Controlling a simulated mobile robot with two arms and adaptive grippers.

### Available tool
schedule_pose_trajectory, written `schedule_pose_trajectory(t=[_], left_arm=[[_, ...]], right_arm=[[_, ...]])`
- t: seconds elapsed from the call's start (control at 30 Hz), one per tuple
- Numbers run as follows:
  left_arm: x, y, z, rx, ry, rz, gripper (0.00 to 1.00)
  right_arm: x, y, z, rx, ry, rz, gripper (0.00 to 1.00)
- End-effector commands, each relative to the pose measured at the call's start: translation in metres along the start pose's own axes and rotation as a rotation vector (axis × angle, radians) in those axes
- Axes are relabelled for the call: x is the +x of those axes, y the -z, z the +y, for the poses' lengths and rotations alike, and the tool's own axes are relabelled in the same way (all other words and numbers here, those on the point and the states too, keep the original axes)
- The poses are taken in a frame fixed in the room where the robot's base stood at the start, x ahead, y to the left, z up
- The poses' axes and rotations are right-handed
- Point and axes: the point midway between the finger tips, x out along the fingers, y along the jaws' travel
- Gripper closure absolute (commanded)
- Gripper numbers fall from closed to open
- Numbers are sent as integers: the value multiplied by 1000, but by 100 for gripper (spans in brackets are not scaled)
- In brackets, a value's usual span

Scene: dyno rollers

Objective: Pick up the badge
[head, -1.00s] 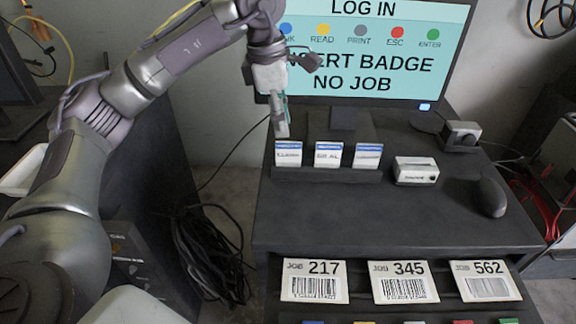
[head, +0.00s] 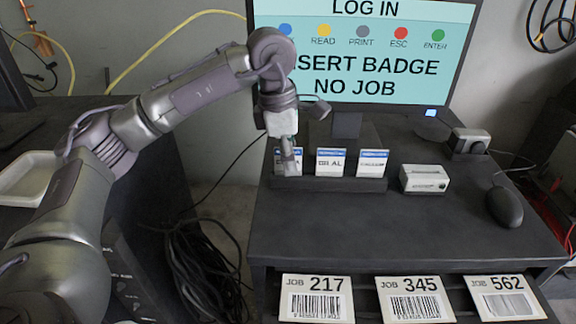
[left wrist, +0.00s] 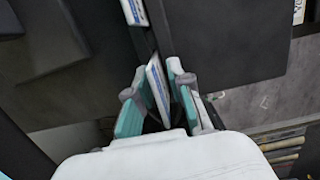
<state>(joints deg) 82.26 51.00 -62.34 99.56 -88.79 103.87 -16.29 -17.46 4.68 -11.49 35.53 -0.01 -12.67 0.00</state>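Three white badges with blue top bands stand upright in a dark holder (head: 328,184) below the monitor: a left badge (head: 280,164), a middle badge (head: 331,163) and a right badge (head: 372,164). My left gripper (head: 290,168) points down at the left badge and hides part of it. In the left wrist view, its teal-padded fingers (left wrist: 158,80) are apart, on either side of the left badge (left wrist: 157,88), which is seen nearly edge-on. A gap shows beside the badge. Another badge (left wrist: 134,12) is at the top of that view. My right gripper is not in view.
A monitor (head: 370,60) stands behind the holder. A small white box-like device (head: 424,179) and a black mouse (head: 504,207) are to the right on the dark desk (head: 380,225). Job cards (head: 316,298) line the front shelf. The desk front is clear.

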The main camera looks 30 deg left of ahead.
Motion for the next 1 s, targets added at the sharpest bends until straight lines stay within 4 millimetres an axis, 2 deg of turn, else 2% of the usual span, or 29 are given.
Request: schedule_pose_trajectory(t=[0.03, 0.1, 0.57, 0.73, 0.87, 1.0], left_arm=[[0, 0, 0, 0, 0, 0, 93], [0, 0, 0, 0, 0, 0, 100], [-5, -1, 0, 0, -1, -1, 100], [-25, -4, 0, 0, -2, -1, 100], [-51, -8, 0, 1, -3, -2, 100], [-61, -40, -17, 8, 0, -1, 100]], right_arm=[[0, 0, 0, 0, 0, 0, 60], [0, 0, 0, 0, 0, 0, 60], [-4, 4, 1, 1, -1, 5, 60], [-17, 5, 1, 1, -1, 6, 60], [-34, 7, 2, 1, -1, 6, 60], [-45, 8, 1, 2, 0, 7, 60]])
